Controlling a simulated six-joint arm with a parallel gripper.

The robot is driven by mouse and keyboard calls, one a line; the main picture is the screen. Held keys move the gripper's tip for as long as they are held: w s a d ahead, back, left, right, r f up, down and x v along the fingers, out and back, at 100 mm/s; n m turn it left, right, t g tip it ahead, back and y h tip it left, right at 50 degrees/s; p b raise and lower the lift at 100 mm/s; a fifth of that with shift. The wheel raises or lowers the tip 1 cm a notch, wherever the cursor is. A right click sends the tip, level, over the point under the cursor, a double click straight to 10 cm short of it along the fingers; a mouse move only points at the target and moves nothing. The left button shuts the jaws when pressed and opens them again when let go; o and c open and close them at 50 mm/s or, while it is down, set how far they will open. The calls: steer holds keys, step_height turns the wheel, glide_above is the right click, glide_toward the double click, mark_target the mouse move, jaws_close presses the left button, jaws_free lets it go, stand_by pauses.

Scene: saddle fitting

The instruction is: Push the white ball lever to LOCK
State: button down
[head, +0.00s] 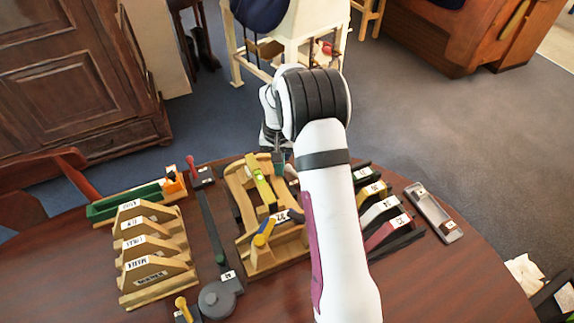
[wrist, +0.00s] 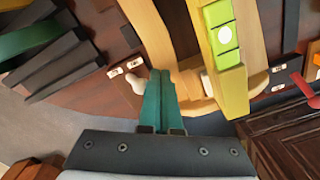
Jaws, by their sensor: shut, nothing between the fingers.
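The white ball lever (wrist: 136,84) shows in the wrist view as a pale rounded knob, partly hidden behind my gripper (wrist: 160,74). Its pivot is hidden. Two small white labels (wrist: 124,67) lie on a dark strip beside the knob, too blurred to read. My gripper's teal fingers are shut together with nothing between them, just right of the knob. I cannot tell whether they touch it. In the head view my gripper (head: 279,166) is at the far edge of the wooden fixture (head: 240,190), and the pale knob (head: 291,171) is just right of it.
The fixture holds a yellow-green level block (head: 262,188) and a yellow-handled lever (head: 264,232). A red-knobbed lever (head: 190,161) stands left. Wooden labelled racks (head: 150,265) stand further left. The table's front right is clear.

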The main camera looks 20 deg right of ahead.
steer(key=shift+r, duration=0.25)
steer(key=shift+d, duration=2.1)
steer(key=shift+a, duration=0.6)
steer(key=shift+r, duration=3.5)
